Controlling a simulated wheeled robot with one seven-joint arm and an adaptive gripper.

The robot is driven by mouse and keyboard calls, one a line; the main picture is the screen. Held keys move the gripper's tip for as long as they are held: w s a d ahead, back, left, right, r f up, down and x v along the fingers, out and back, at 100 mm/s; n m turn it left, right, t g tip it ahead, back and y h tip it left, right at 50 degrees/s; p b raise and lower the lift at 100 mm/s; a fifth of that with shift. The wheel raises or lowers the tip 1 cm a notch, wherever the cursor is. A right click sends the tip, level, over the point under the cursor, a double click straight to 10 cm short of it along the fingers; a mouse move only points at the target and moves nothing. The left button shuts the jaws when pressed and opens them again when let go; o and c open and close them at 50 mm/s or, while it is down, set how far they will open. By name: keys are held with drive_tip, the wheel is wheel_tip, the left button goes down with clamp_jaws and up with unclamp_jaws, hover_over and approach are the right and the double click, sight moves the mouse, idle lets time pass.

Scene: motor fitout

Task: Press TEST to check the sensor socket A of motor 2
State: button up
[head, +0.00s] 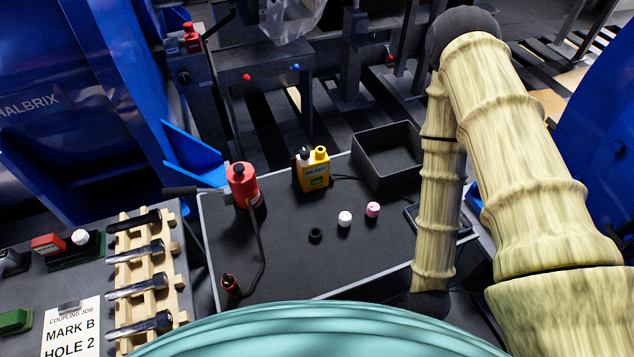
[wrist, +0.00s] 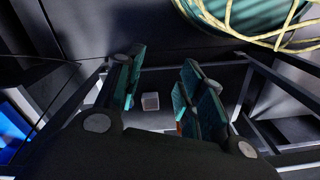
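A yellow tester-like box (head: 315,172) with a display that seems to read READY and a green patch stands at the back of the dark worktop (head: 285,255). I cannot make out a TEST label on it. No motor number or socket A can be read. My gripper (wrist: 160,88) shows in the wrist view with its two teal-padded fingers apart and nothing held. A small grey block (wrist: 150,101) shows beyond the fingers. The gripper is hidden in the head view.
A black tray (head: 387,158) stands at the worktop's back right. Black (head: 315,236), white (head: 345,218) and pink (head: 373,209) caps lie in front. A dark cable leads to a red-black piece (head: 230,285). A wooden rack (head: 145,280) holds several tools at left.

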clamp_jaws()
idle(1.1)
